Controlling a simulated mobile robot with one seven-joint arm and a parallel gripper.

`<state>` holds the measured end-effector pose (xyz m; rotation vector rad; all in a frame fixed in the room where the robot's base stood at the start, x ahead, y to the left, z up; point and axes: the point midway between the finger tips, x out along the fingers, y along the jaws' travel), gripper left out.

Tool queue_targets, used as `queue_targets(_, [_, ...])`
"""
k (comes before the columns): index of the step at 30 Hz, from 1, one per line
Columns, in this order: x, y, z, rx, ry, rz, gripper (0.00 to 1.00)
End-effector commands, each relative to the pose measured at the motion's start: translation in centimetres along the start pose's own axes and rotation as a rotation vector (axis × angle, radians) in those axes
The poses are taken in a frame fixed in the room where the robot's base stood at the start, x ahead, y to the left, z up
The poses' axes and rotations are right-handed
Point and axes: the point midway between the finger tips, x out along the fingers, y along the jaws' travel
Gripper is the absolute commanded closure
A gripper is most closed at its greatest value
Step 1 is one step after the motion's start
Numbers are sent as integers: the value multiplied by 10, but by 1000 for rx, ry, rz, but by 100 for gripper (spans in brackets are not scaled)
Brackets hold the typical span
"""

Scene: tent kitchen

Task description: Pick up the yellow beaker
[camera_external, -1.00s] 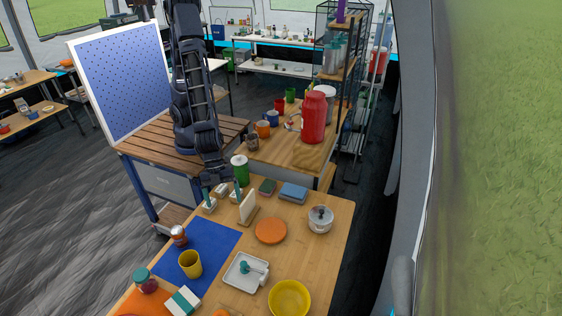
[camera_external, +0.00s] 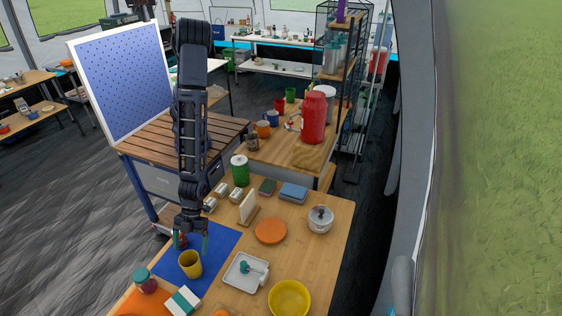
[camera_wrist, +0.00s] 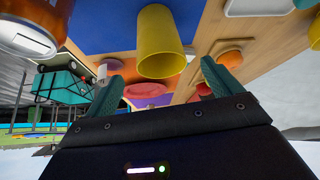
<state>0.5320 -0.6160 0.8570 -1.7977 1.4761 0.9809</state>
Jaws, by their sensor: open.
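The yellow beaker (camera_external: 190,265) stands upright on the blue mat (camera_external: 219,240) at the near left of the wooden table. In the wrist view the yellow beaker (camera_wrist: 160,42) appears large, beyond and between the two teal fingers. My gripper (camera_external: 190,243) is just behind and above the beaker in the external view, fingers spread. In the wrist view my gripper (camera_wrist: 158,85) is open with nothing between its fingers. The beaker looks apart from the fingers.
A jar (camera_wrist: 30,38) is close to the left finger in the wrist view. A white tray (camera_external: 245,272) with a teal-topped item lies right of the mat. A red-bodied jar (camera_external: 145,281), a white-and-teal box (camera_external: 183,301) and a yellow bowl (camera_external: 289,299) stand nearer the front.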

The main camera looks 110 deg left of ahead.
Motion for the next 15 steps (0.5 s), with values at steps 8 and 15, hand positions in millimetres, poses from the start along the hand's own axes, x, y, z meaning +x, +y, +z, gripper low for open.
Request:
queue_targets(8, [20,0,1,0,-2,0,10])
queue_targets(15, [38,0,4,1,-3,1,10])
